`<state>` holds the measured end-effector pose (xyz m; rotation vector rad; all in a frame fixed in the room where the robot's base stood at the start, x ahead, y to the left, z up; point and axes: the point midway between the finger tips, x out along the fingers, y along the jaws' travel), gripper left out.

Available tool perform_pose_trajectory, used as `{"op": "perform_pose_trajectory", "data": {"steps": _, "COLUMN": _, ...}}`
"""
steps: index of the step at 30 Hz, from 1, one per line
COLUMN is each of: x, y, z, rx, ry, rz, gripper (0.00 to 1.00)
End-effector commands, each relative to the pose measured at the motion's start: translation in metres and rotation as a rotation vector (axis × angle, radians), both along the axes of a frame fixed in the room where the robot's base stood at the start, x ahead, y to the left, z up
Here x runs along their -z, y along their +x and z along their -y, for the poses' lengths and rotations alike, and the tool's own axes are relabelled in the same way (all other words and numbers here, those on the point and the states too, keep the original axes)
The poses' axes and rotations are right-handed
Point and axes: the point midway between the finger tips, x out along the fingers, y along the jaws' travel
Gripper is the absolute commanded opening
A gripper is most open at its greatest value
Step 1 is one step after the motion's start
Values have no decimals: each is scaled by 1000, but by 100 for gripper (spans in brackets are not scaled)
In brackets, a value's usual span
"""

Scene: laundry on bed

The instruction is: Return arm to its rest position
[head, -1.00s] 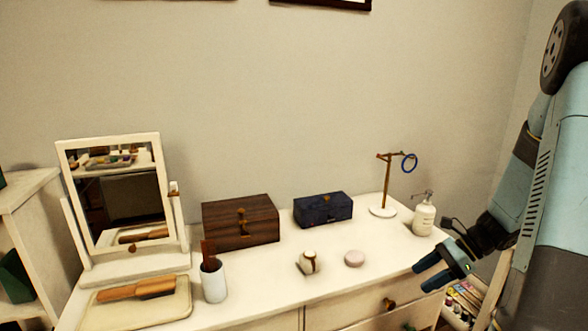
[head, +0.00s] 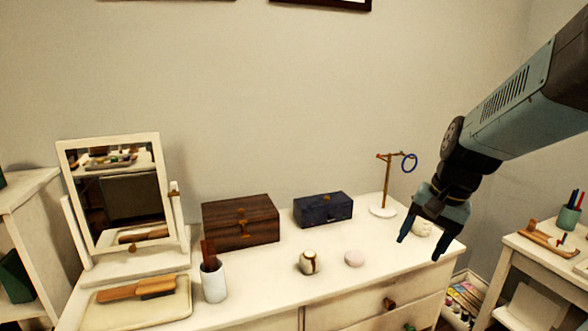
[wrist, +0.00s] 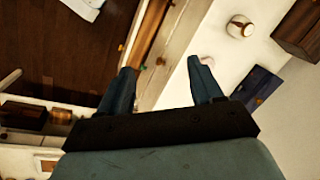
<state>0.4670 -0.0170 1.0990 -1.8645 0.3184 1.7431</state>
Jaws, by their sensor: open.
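My gripper (head: 420,250) is open and empty in the head view. It hangs above the right end of the white dresser (head: 270,290), its fingers pointing down. Its two blue-grey fingers also show in the wrist view (wrist: 160,85), apart with nothing between them. My arm comes in from the upper right. The gripper covers most of the white pump bottle (head: 424,228) behind it.
On the dresser stand a mirror (head: 110,190), a brown box (head: 240,222), a dark blue box (head: 323,209), a brass stand (head: 387,185) with a blue ring (head: 409,163), a small jar (head: 309,262) and a pink disc (head: 355,258). A side desk (head: 540,262) stands at right.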

Motion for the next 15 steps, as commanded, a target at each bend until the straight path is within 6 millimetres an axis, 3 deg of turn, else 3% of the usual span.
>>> {"op": "perform_pose_trajectory", "data": {"steps": 15, "x": -65, "y": -62, "z": -17, "rx": -421, "ry": -302, "rz": 338, "gripper": 65}}
